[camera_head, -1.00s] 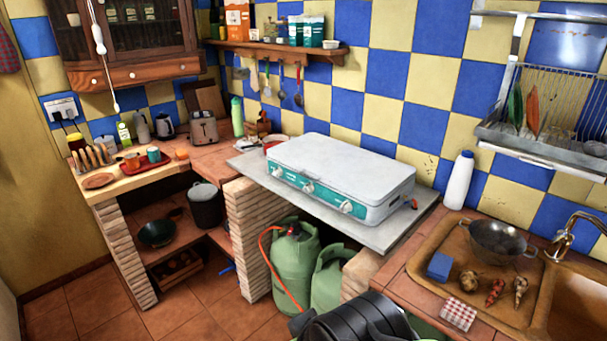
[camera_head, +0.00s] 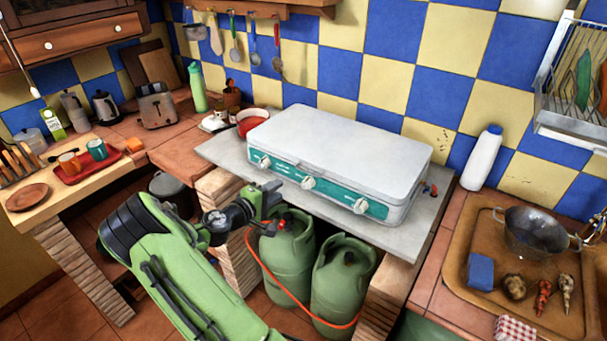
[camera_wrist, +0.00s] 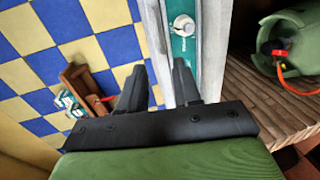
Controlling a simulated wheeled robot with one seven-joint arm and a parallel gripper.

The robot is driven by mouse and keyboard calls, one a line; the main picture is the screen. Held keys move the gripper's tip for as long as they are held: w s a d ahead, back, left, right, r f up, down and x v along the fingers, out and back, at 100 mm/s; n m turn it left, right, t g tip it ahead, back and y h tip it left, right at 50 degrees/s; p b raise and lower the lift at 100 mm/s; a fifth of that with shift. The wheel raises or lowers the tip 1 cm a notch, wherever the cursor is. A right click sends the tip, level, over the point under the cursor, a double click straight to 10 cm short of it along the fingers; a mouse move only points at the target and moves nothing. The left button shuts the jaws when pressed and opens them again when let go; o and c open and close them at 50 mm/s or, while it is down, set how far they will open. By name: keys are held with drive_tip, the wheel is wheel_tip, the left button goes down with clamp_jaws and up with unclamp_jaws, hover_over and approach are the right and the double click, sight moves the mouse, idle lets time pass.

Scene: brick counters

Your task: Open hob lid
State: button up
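The hob (camera_head: 340,150) is a flat white box with a teal front panel and several white knobs. Its white lid (camera_head: 345,140) lies flat and closed on top. My gripper (camera_head: 274,196) is in front of the hob's left front corner, near the slab edge. In the wrist view my gripper (camera_wrist: 158,85) is open and empty, its two black fingers apart. The right finger overlaps the teal front panel (camera_wrist: 183,48) below a knob, and the left finger shows against the wall tiles. I cannot tell whether either finger touches the hob.
The hob stands on a grey slab (camera_head: 225,152). Green gas bottles (camera_head: 288,262) with an orange hose stand below. A red pot (camera_head: 252,121) is left of the hob, a white bottle (camera_head: 482,158) right. A wooden shelf (camera_head: 265,8) hangs above.

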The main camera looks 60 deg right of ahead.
drive_tip(key=x, duration=1.4)
drive_tip(key=shift+s+d+f, duration=0.1)
drive_tip(key=shift+s+d, duration=0.2)
drive_tip(key=shift+d, duration=0.05)
clamp_jaws()
idle(0.4)
